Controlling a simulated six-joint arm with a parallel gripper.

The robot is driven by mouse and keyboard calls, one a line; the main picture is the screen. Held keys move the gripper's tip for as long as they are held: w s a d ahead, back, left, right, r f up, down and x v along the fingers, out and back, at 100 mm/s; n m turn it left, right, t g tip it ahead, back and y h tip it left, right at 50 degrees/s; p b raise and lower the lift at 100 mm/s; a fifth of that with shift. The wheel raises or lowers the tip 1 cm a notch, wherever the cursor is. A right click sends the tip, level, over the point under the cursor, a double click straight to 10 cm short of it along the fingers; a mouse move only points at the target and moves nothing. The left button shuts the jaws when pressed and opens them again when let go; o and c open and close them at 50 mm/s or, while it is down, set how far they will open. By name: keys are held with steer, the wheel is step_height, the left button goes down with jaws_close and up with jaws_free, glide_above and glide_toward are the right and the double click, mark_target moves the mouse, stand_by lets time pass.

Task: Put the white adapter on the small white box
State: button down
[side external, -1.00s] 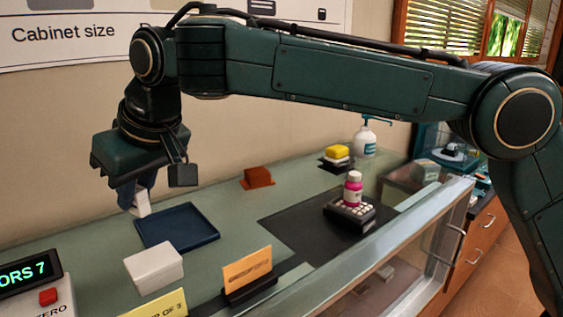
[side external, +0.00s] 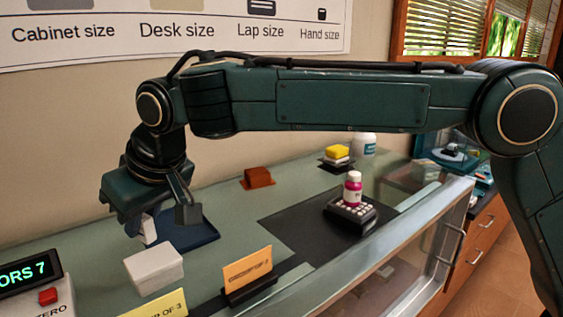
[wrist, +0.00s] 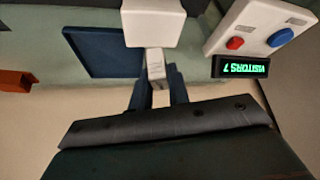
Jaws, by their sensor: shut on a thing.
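The white adapter (side external: 148,230) is held between the fingers of my gripper (side external: 141,226), which is shut on it. In the wrist view the adapter (wrist: 156,66) sticks out beyond the fingertips of my gripper (wrist: 156,86). The small white box (side external: 153,272) stands on the counter, just in front of the adapter in the side view. In the wrist view the box (wrist: 153,23) lies straight beyond the adapter's end. The adapter looks raised beside the box; the exact gap cannot be told. My gripper's body hides part of the adapter in the side view.
A dark blue tray (side external: 206,238) lies right behind the box. A visitor counter display (side external: 28,270) with a red button stands at left. An orange card in a holder (side external: 248,272) stands at right.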

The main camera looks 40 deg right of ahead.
mark_target(149, 225)
steer(key=shift+f, duration=1.7)
steer(key=shift+f, duration=0.1)
steer(key=c, duration=1.3)
jaws_free()
steer(key=shift+c, duration=0.2)
steer(key=v, duration=1.2)
